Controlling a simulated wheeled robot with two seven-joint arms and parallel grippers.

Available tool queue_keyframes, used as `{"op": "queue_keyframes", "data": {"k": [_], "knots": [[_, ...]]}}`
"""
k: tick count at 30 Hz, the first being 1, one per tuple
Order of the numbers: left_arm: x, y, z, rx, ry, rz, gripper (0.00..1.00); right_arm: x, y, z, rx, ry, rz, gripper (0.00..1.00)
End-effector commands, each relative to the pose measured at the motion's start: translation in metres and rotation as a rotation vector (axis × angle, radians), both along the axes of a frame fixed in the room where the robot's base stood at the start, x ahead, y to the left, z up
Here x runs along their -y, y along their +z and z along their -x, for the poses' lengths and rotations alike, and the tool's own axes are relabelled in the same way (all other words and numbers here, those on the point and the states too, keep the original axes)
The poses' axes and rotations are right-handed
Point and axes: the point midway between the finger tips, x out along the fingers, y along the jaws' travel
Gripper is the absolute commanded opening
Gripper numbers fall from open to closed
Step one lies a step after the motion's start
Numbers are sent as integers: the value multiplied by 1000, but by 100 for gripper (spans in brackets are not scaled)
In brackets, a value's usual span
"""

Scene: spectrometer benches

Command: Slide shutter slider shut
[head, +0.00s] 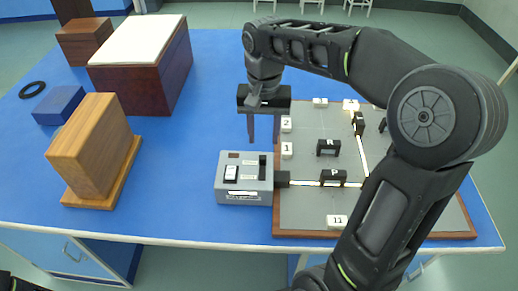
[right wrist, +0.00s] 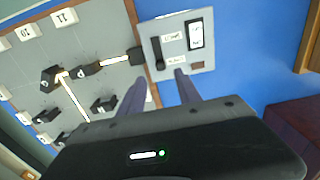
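The shutter slider (head: 262,168) is a black piece in a dark slot on top of the grey lamp box (head: 232,197). In the right wrist view the dark slider strip (right wrist: 156,50) lies on the box's face (right wrist: 203,61), beside a white rocker switch (right wrist: 195,35). A bright beam (head: 305,183) leaves the box's black nozzle (head: 282,179). My right gripper (head: 263,139) points down above and behind the box, near the slider, apart from it. Its two fingers (right wrist: 160,80) are spread with nothing between them. My left gripper is out of view.
Right of the box is a grey board (head: 300,211) with black optics mounts (head: 328,147) and number tiles (head: 337,221). Left are a wooden block (head: 97,145), a blue block (head: 58,104), a dark box (head: 150,77) and a black ring (head: 32,90). Blue tabletop (head: 180,150) is clear left of the lamp box.

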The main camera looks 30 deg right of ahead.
Motion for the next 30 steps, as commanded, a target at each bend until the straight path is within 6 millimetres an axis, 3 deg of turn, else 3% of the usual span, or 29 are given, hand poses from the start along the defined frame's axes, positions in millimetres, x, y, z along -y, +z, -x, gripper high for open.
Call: {"op": "queue_keyframes", "data": {"k": [8,21,30], "knots": [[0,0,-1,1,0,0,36,0,-10,0,-1,0,0,40],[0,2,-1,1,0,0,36,0,-72,0,-4,0,0,40],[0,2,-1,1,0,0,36,0,-78,0,0,0,0,40]]}}
